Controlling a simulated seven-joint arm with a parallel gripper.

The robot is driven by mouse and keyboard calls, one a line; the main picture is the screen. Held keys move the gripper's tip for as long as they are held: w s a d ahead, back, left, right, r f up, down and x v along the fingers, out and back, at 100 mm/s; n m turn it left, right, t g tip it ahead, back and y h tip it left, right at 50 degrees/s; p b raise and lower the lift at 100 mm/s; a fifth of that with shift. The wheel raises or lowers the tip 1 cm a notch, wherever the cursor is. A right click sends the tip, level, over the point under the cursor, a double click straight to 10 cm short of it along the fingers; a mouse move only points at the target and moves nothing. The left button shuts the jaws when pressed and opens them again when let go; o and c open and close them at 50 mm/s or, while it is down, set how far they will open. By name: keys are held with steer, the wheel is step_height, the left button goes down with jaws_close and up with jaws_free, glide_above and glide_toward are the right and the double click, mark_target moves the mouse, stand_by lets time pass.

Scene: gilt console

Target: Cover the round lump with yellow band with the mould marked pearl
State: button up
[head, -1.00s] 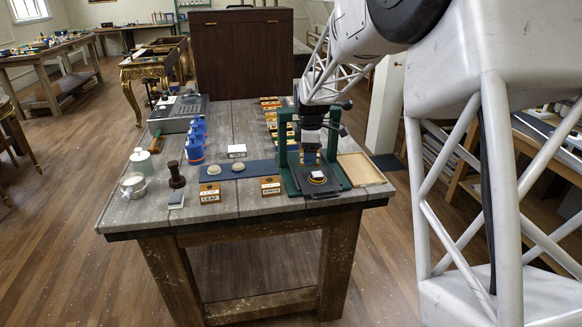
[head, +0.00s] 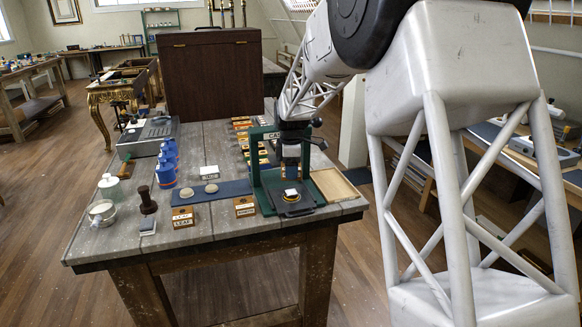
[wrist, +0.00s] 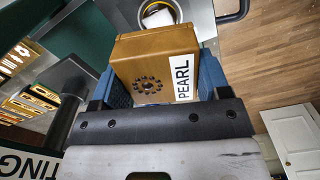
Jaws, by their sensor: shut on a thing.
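The brass mould marked PEARL (wrist: 150,75), a box with a ring of dark holes, is between the blue fingers of my gripper (wrist: 160,85) in the wrist view. In the wrist view the lump (wrist: 155,14) shows past the mould's far edge, partly hidden. The mould appears above the lump, apart from it.
The green press (head: 258,180) stands close around my gripper. A shallow wooden tray (head: 338,185) lies to its right. Left are a blue mat (head: 235,188) with two pale lumps (head: 211,182), small labelled boxes (head: 183,217), blue bottles (head: 166,174) and a dark stamp (head: 147,201).

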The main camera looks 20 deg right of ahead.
mark_target(291, 193)
steer(key=shift+f, duration=3)
steer(key=shift+f, duration=0.7)
stand_by(0.8)
stand_by(0.5)
steer(key=o, duration=1)
steer(key=shift+o, duration=0.2)
steer(key=shift+r, duration=0.15)
steer(key=shift+r, duration=3.8)
steer(key=shift+s, duration=0.1)
